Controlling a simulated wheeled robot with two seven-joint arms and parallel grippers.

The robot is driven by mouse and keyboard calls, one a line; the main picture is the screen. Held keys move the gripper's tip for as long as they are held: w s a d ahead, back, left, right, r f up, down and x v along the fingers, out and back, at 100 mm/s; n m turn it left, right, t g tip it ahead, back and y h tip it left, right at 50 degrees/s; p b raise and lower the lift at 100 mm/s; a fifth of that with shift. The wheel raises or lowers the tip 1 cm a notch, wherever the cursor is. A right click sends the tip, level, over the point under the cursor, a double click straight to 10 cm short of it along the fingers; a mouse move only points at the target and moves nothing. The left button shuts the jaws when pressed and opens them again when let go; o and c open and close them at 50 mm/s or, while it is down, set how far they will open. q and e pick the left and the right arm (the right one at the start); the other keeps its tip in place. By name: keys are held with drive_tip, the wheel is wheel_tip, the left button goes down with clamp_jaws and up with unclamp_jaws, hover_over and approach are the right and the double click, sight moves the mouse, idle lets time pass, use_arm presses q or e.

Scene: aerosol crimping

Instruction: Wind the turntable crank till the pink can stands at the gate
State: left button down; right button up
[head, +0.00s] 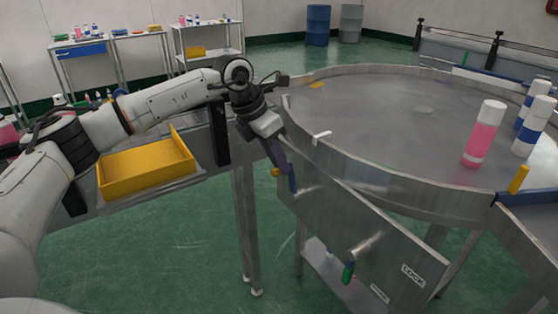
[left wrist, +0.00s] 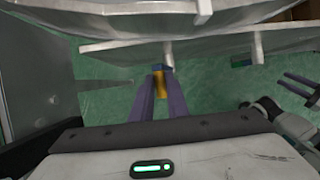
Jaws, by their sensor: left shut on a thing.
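The pink can (head: 484,135) with a white top stands upright on the right part of the round steel turntable (head: 375,110). My left gripper (head: 287,180) is below the turntable's near left rim, shut on a yellow handle (head: 275,172). The yellow handle also shows between its purple fingers in the left wrist view (left wrist: 160,80). Its join to the crank is hidden. A second handle, green (head: 347,271), hangs on a metal arm on the front panel. I cannot tell which part is the gate. My right gripper (left wrist: 298,83) shows small in the left wrist view, its fingers apart.
White cans with blue bands (head: 530,125) stand right of the pink can, near a yellow post (head: 518,179) at the rim. A white tab (head: 321,137) sits on the near rim. A yellow tray (head: 145,172) lies left, under my left arm. Green floor is open in front.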

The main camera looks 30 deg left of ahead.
use_arm(q)
drive_tip(key=shift+w+a+f+h+p, duration=0.15)
drive_tip(key=shift+w+a+h+p, duration=0.15)
drive_tip(key=shift+a+h+p, duration=0.2)
drive_tip(key=c, duration=1.7)
unclamp_jaws()
drive_tip(key=v, duration=1)
drive_tip(key=shift+r, duration=0.2)
drive_tip(key=shift+c, duration=0.5)
